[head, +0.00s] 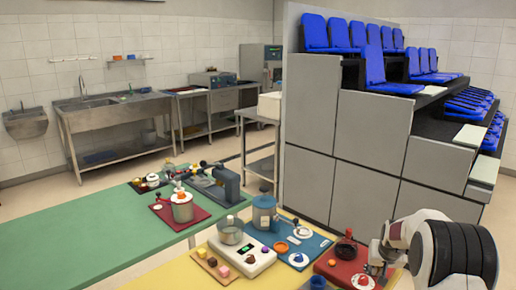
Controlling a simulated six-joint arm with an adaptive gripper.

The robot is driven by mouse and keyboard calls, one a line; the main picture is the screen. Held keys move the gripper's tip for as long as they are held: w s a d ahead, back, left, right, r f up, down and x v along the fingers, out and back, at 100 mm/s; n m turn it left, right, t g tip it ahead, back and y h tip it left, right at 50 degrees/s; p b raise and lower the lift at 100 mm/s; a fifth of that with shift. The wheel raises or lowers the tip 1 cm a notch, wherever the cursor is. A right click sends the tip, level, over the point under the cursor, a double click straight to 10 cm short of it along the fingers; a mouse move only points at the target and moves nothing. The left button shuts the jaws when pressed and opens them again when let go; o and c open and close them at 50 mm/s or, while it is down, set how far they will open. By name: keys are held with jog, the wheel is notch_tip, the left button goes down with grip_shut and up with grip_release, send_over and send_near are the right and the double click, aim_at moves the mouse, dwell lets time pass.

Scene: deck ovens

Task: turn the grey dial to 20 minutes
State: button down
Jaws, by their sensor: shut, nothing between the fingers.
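My gripper (377,268) is at the lower right, pointing down over the red mat, and looks shut and empty. Small white dial plates stand on the mats: one with a bluish knob (363,281) just left of and below my gripper, one with a red and blue knob (297,259) on the blue mat, and one more (303,232) behind it. I cannot tell for certain which is the grey dial. The markings and pointers are too small to read. Whether my fingertips touch anything is not clear.
A black-topped device (346,248) stands close left of my gripper on the red mat (330,265). A white scale (242,257) with a metal pot (230,232), a blue-grey canister (264,212) and an orange ring (281,247) crowd the yellow table. The green table (90,240) has free room.

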jog(key=shift+w, duration=0.3)
dwell(0.5)
jog(key=shift+a, duration=0.2)
dwell(0.7)
jog(key=shift+s+f, duration=0.1)
jog(key=shift+s+a, duration=0.1)
jog(key=shift+s, duration=0.15)
dwell(0.4)
jog(key=shift+r, duration=3.1)
